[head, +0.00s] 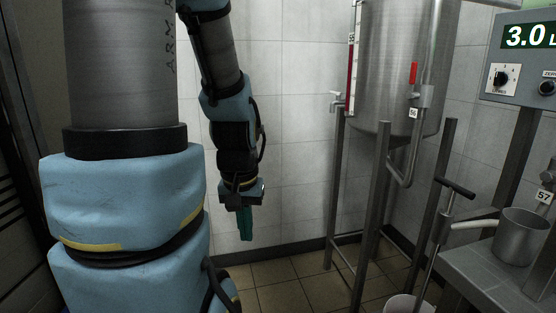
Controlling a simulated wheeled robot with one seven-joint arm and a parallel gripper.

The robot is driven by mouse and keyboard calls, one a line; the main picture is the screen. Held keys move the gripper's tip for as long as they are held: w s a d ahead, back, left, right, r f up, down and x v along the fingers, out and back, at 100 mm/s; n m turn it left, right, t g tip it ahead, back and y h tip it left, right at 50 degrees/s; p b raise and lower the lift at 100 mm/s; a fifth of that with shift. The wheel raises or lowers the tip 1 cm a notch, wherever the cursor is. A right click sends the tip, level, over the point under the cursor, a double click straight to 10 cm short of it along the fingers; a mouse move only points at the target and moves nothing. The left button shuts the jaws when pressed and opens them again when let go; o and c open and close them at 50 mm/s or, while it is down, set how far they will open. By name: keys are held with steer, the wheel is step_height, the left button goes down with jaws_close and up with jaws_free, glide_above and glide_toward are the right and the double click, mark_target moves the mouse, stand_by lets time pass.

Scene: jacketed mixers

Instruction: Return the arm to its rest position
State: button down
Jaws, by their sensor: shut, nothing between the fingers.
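My arm fills the left of the head view, with blue covers and black joints. Its far part hangs down in front of the white tiled wall. My gripper (245,224) points down at the end of it, with green fingers close together and nothing between them. It is clear of the tank and of the bench, to the left of both.
A steel tank (385,70) on legs, with a red-handled valve (413,73), stands right of my gripper. A control panel (520,60) reads 3.0. A steel pot (520,237) sits on a bench (485,265) at right. A pale bucket (408,304) stands low in front. Floor below my gripper is clear.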

step_height(320, 180, up, 12)
steer(key=p, duration=1)
